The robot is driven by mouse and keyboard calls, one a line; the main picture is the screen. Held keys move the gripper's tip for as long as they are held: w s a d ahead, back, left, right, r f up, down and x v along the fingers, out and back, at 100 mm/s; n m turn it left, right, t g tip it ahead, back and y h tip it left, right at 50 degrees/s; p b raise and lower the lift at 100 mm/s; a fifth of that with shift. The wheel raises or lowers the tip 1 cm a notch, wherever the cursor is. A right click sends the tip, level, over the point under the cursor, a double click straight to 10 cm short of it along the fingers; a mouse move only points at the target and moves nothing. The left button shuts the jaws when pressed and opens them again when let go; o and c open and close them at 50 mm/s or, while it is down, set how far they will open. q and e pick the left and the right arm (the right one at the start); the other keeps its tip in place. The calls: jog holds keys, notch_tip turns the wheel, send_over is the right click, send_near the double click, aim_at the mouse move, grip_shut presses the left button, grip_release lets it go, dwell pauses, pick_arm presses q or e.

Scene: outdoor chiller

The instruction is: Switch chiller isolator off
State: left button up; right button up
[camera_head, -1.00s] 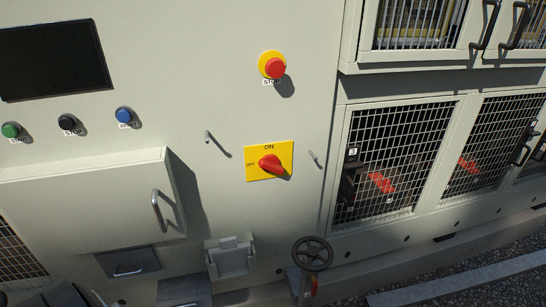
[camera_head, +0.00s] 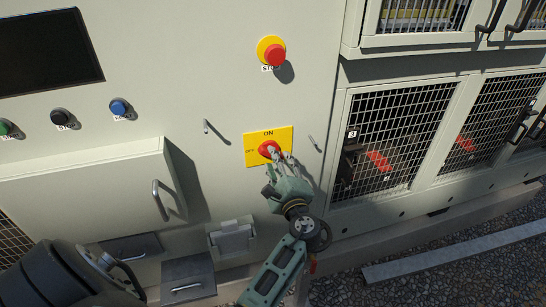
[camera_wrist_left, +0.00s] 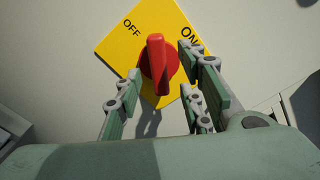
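The isolator is a red rotary handle (camera_head: 267,149) on a yellow plate (camera_head: 286,134) marked ON at the top and OFF at the left. In the left wrist view the handle (camera_wrist_left: 156,62) points at the plate corner between the OFF and ON labels. My left gripper (camera_head: 279,158) is in front of the plate and partly covers its lower right. In the left wrist view its fingers (camera_wrist_left: 162,70) are spread, one to the left of the handle and two to the right. A gap shows on both sides; contact is not visible. My right gripper is not in view.
A red stop button (camera_head: 276,54) sits above the plate. Small handles (camera_head: 216,133) flank it on the panel. A protruding box (camera_head: 85,185) with a handle is at lower left. Mesh doors (camera_head: 400,135) are at right.

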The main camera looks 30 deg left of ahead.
pick_arm(q)
jog(key=x, duration=0.3)
jog(key=shift+w+a, duration=0.1)
jog(key=shift+c, duration=0.5)
jog(key=shift+f, duration=0.1)
grip_shut()
